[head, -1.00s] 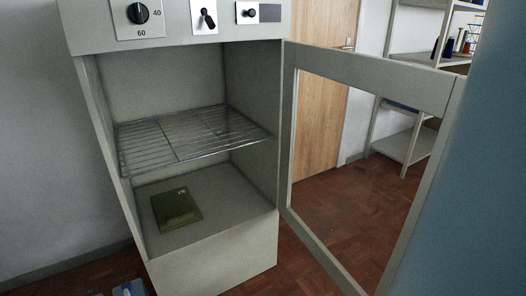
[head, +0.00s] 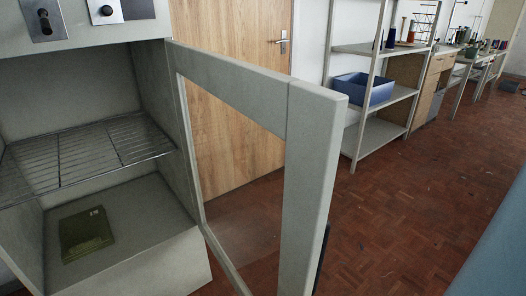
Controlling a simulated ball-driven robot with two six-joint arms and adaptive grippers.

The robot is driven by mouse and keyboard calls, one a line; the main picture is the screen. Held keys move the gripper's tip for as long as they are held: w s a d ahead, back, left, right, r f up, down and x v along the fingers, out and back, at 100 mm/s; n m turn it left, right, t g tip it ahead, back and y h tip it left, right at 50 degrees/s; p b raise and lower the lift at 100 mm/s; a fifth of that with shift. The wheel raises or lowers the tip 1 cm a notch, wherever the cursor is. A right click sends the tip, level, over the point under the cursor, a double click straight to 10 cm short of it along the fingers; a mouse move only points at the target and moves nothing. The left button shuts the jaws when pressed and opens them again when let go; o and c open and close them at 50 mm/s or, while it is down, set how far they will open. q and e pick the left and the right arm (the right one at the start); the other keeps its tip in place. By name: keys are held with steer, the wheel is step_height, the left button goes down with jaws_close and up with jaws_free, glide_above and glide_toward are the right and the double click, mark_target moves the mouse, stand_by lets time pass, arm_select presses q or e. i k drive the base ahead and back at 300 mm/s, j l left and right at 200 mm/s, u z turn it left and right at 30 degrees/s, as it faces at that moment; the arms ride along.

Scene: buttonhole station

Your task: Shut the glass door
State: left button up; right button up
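The glass door (head: 312,190) is a pale grey frame around a clear pane. It stands wide open, hinged on the right side of a grey cabinet (head: 150,268), its free edge toward me. A dark piece, perhaps its handle, shows low behind the free edge. Inside the cabinet are a wire rack (head: 85,152) and, on the floor below it, an olive-green flat object (head: 86,233). Neither gripper is in view. A blue-grey surface at the lower right edge may be part of my arm.
A wooden room door (head: 240,60) stands behind the glass door. A shelf unit (head: 385,136) with a blue bin (head: 361,91) stands at the back, with benches further right. The parquet floor (head: 420,210) right of the glass door is clear.

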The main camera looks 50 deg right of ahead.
mark_target(311, 117)
steer(key=k+l, duration=0.1)
steer(key=l, duration=0.3)
steer(key=k+l, duration=0.1)
steer(key=l, duration=0.25)
steer(key=k+l, duration=0.1)
steer(key=l, duration=0.3)
steer(key=k+l, duration=0.1)
steer(key=l, duration=0.25)
steer(key=k+l, duration=0.1)
steer(key=l, duration=0.3)
